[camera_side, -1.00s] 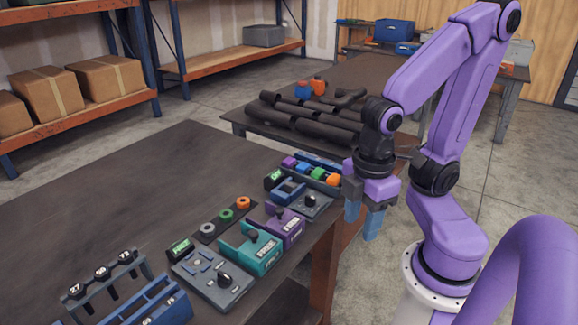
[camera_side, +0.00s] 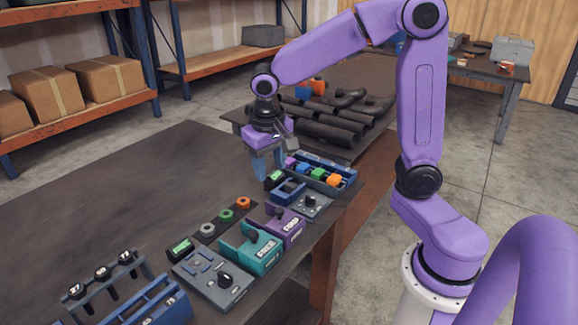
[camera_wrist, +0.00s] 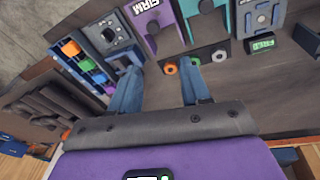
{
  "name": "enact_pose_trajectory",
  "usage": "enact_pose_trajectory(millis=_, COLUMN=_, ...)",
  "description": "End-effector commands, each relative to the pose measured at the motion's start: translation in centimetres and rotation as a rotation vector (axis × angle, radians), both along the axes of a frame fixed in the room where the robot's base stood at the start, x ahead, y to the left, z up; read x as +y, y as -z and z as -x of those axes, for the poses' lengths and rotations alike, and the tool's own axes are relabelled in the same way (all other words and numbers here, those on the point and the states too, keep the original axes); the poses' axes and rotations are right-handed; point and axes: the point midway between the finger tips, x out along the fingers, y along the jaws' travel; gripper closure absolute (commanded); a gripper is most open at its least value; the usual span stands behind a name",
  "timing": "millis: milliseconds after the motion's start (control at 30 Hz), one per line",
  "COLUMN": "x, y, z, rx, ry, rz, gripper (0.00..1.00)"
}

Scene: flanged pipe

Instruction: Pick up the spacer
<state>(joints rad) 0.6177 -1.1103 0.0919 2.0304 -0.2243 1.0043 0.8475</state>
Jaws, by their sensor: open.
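Three ring-shaped pieces, which look like the spacers, sit in a row on a dark strip: a grey ring (camera_side: 207,229), a green ring (camera_side: 226,215) and an orange ring (camera_side: 243,203). Which one is meant I cannot tell. In the wrist view the orange ring (camera_wrist: 170,68), green ring (camera_wrist: 195,62) and grey ring (camera_wrist: 219,56) lie beyond my fingertips. My gripper (camera_side: 268,172) points down, open and empty, above the table behind the row and near the blue tray. Its two blue fingers stand apart in the wrist view (camera_wrist: 160,82).
A blue tray (camera_side: 345,168) holds several coloured blocks at the table's far end. A purple fixture (camera_side: 288,228), a teal fixture (camera_side: 258,256) and a grey panel with a knob (camera_side: 215,280) stand in front of the rings.

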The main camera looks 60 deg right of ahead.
Motion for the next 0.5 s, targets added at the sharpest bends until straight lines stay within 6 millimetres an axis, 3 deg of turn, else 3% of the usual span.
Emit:
enact_pose_trajectory(millis=200, x=-4.9, y=0.1, z=-6.6, rx=-0.072, ry=0.439, rz=0.034, gripper=0.53)
enact_pose_trajectory(millis=500, x=-14.0, y=0.7, z=-12.5, rx=-0.192, ry=1.012, rz=0.092, gripper=0.53)
